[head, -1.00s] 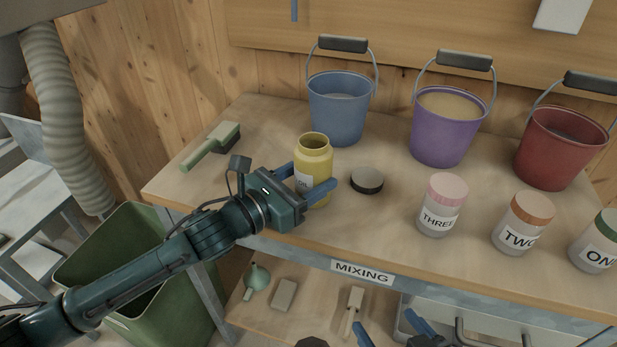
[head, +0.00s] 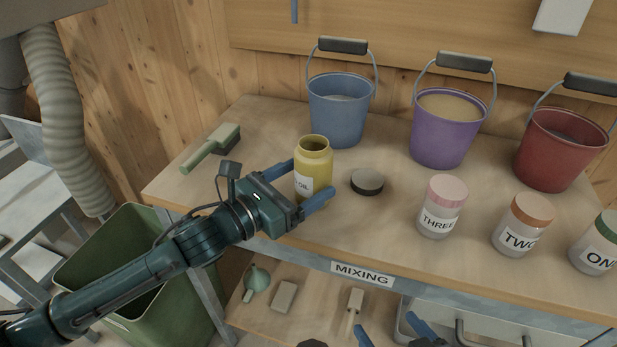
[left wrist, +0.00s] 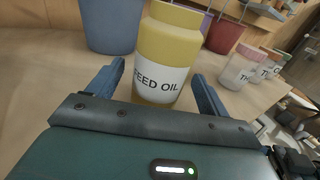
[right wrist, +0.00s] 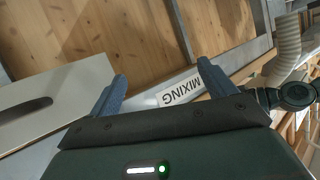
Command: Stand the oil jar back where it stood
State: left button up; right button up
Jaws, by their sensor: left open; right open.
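The oil jar (head: 314,165) is yellow with a white label and stands upright, uncapped, on the bench top. In the left wrist view the jar (left wrist: 165,55) reads "FEED OIL". My left gripper (head: 312,180) is open, its fingers on either side of the jar's lower part, with gaps visible in the left wrist view. A dark round lid (head: 367,182) lies on the bench just right of the jar. My right gripper (head: 390,335) is open and empty, low at the bench's front edge; its fingers also show in the right wrist view (right wrist: 160,92).
Blue (head: 338,110), purple (head: 446,130) and red (head: 562,148) buckets stand behind. Jars labelled THREE (head: 437,222), TWO (head: 515,240) and ONE (head: 592,258) stand at the right. A brush (head: 212,148) lies at the left. A green bin (head: 120,245) stands below.

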pick_arm(q)
jog(key=v, duration=1)
jog(key=shift+s+b, duration=0.2)
jog(key=shift+b, duration=0.2)
pick_arm(e)
jog(key=shift+s+d+r, duration=0.1)
jog(key=shift+s+d, duration=0.05)
pick_arm(q)
jog(key=shift+a, duration=0.15)
jog(key=shift+a, duration=0.1)
